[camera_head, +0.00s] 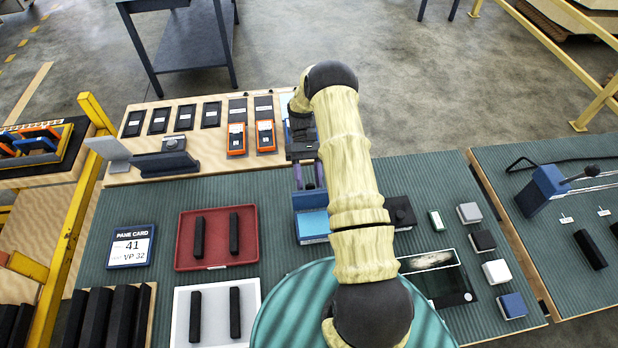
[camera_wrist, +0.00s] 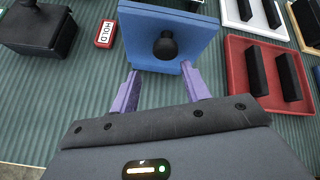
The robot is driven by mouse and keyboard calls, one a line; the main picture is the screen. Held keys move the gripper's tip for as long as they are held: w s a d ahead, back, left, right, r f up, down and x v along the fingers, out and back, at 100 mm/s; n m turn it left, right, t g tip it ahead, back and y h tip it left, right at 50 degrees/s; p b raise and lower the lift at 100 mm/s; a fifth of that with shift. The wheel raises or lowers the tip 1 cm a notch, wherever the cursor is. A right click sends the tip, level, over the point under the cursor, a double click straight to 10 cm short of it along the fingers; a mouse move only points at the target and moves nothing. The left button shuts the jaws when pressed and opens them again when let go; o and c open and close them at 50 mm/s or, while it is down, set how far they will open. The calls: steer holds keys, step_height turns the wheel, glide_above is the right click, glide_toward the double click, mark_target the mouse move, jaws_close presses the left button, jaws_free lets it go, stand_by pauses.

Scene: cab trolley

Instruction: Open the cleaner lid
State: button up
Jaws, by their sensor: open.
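The cleaner is a blue box; in the head view its lighter blue face (camera_head: 312,222) shows left of my arm. My gripper (camera_head: 309,178) has purple fingers and is at the far edge of the box. In the wrist view my gripper (camera_wrist: 160,80) is open, its fingertips just short of the lid's edge, with the knob ahead of the gap. Nothing is between the fingers. The knob is not clear in the head view.
A red tray (camera_head: 216,264) with black bars lies left of the cleaner, a white tray (camera_head: 216,338) nearer. A black box (camera_head: 402,211) stands right of my arm. A red HOLD tag (camera_wrist: 105,33) lies between the cleaner and that box. A wooden board (camera_head: 220,170) with devices lies behind.

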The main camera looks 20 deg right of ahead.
steer(key=b+v, duration=0.2)
steer(key=v, duration=0.5)
steer(key=shift+w+b, duration=0.25)
steer(key=shift+b, duration=0.1)
steer(key=shift+r, duration=0.25)
steer(key=s+a+r+m+t+h+p, duration=0.1)
steer(key=s+r+t+p, duration=0.2)
steer(key=r+p, duration=0.2)
steer(key=s+r+m+t+h+p, duration=0.1)
steer(key=s+r+m+t+p, duration=0.1)
steer(key=s+r+t+p, duration=0.1)
steer(key=s+a+r+m+t+h+p, duration=0.1)
steer(key=s+r+t+p, duration=0.2)
steer(key=r+p, duration=0.4)
steer(key=shift+s+a+r+m+t+p, duration=0.35)
steer(key=shift+t+p, duration=0.45)
steer(key=shift+p, duration=0.5)
steer(key=shift+w, duration=0.2)
